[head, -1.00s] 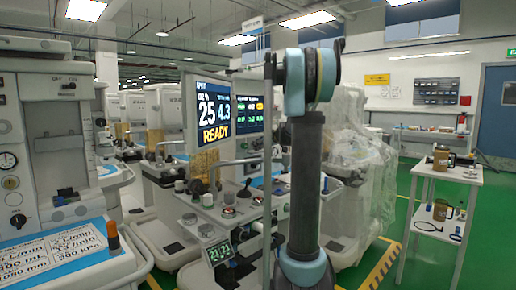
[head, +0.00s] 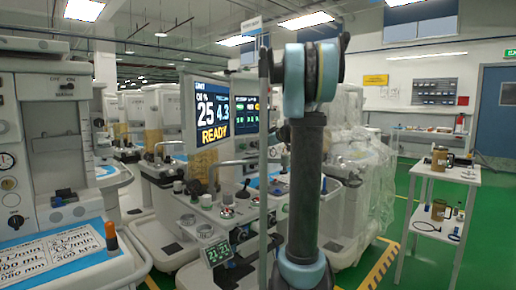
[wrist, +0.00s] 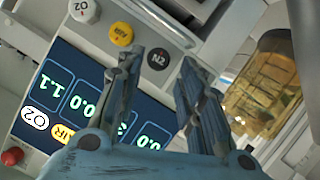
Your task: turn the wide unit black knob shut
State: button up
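The black knob (wrist: 158,58), with white lettering on its face, shows in the wrist view on a pale panel. It is the last in a row with a yellow knob (wrist: 121,33) and a white O2 knob (wrist: 84,10). My gripper (wrist: 163,64) is open, with one fingertip on each side of the black knob. Gaps seem to show between the fingers and the knob; I cannot tell whether either touches. In the head view, the wide unit (head: 170,235) with the READY screen (head: 212,110) stands left of my arm. My gripper is not distinguishable there.
An amber-filled clear canister (wrist: 260,95) is to the right. In the head view, another machine (head: 50,130) stands at left and a white table (head: 445,172) at right, with green floor between.

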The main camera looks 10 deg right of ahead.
jog(key=v, duration=0.7)
jog(key=shift+s, duration=0.2)
jog(key=shift+d, duration=0.1)
jog(key=s+a+r+g+h, duration=0.1)
jog(key=s+a+r+h, duration=0.2)
jog(key=a+r+h, duration=0.25)
jog(key=d+x, duration=0.1)
jog(key=x, duration=1.5)
jog(key=shift+w+a+f, duration=0.2)
jog(key=shift+w+a, duration=0.05)
jog(key=shift+a, duration=0.15)
jog(key=c, duration=0.8)
